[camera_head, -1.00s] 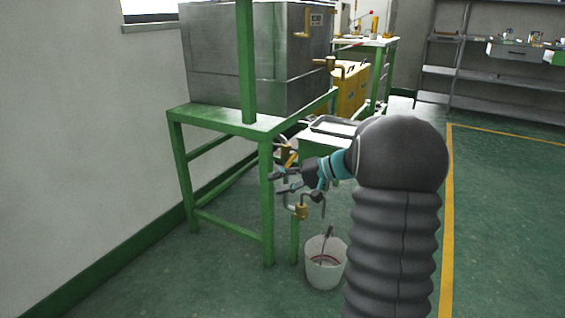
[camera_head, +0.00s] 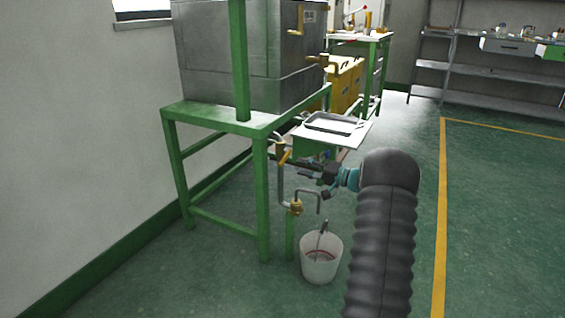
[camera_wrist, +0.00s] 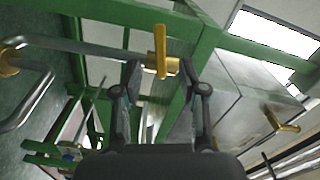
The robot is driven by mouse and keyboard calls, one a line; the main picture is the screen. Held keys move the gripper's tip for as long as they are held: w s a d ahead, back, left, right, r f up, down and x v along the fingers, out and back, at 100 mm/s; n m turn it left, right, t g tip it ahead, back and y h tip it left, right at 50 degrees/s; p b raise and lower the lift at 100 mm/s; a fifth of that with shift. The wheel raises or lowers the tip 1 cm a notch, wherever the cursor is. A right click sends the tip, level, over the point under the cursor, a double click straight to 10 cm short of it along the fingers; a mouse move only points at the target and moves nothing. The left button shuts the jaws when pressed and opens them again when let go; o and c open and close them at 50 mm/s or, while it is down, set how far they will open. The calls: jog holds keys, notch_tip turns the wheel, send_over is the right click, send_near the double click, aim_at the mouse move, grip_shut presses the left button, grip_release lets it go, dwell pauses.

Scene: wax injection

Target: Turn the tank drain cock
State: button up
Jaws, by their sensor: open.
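A brass cock with a yellow lever (camera_head: 286,156) sits on the pipework under the grey metal tank (camera_head: 222,50), beside the green stand's front leg. In the wrist view the yellow lever (camera_wrist: 160,48) points upward in the picture, with its brass body behind it. My gripper (camera_wrist: 160,72) is open, with one finger on each side of the lever. A gap shows on both sides, and I see no clear contact. In the head view my gripper (camera_head: 292,164) reaches in from the right at the cock's height, and its fingertips are hard to make out against the pipes.
The green stand (camera_head: 262,200) frames the pipework. A second brass fitting (camera_head: 296,207) with a bent pipe is below, above a white bucket (camera_head: 320,262). A tray (camera_head: 335,122) lies just behind my arm. Another brass tap (camera_head: 318,62) is on the tank's side. Floor is clear at right.

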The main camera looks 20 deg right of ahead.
aim_at(284, 162)
jog(key=x, duration=0.8)
jog(key=shift+w+a, duration=0.15)
jog(key=shift+c, duration=0.3)
grip_shut()
